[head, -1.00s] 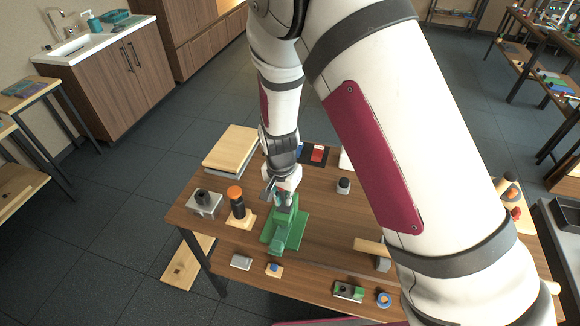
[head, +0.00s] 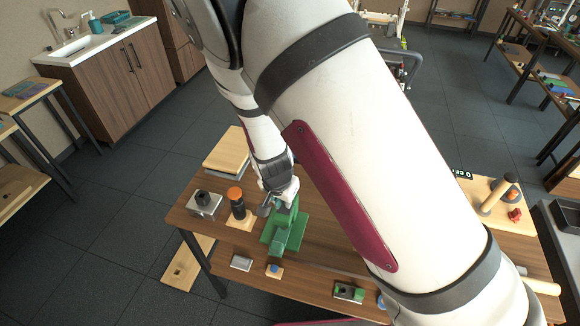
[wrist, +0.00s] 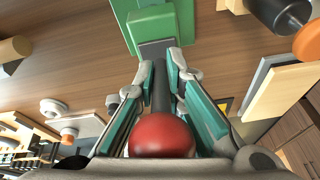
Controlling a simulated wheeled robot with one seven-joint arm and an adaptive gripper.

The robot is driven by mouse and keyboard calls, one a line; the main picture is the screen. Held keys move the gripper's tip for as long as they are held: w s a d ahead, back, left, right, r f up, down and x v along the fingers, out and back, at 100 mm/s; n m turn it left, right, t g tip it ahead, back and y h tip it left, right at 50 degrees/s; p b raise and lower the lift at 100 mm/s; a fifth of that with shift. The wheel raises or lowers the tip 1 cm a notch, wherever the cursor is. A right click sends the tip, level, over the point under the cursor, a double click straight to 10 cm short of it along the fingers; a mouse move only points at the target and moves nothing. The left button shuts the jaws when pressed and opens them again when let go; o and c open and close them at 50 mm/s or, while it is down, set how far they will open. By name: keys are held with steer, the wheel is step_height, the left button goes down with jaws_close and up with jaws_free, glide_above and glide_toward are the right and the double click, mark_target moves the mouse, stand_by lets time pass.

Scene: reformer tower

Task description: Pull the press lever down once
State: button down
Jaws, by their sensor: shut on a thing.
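The green press (head: 287,234) stands on the wooden table in the head view, with my gripper (head: 275,205) at its top left. In the wrist view the press's green body (wrist: 152,22) is at the top. Its dark lever (wrist: 161,88) runs toward the camera and ends in a red ball knob (wrist: 162,135). My gripper (wrist: 162,85) has its two teal-padded fingers on either side of the lever shaft, shut on it just beyond the knob. In the head view my gripper and wrist hide most of the lever.
An orange-topped black cylinder (head: 236,202) on a wooden base and a grey block with a black knob (head: 203,202) stand left of the press. Small parts (head: 275,270) lie along the front edge. A stacked board (head: 227,150) lies behind. My arm covers the table's right middle.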

steer(key=shift+s+a+t, duration=0.1)
steer(key=shift+a+t, duration=0.2)
steer(key=shift+w+d+g+b, duration=0.1)
steer(key=shift+w+g+b, duration=0.2)
steer(key=shift+g+b, duration=0.15)
steer(key=shift+w+g+y+b, duration=0.15)
steer(key=shift+g+y+b, duration=0.35)
steer(key=shift+b, duration=0.35)
steer(key=shift+r, duration=0.1)
steer(key=shift+g+b, duration=0.25)
steer(key=shift+b, duration=0.05)
steer(key=shift+w+d+g+b, duration=0.15)
steer(key=shift+w+g+b, duration=0.1)
steer(key=shift+g+b, duration=0.25)
steer(key=shift+w+g+b, duration=0.1)
steer(key=shift+g+b, duration=0.2)
steer(key=shift+b, duration=0.25)
steer(key=shift+g+y+b, duration=0.3)
steer(key=shift+b, duration=0.1)
steer(key=shift+d, duration=0.1)
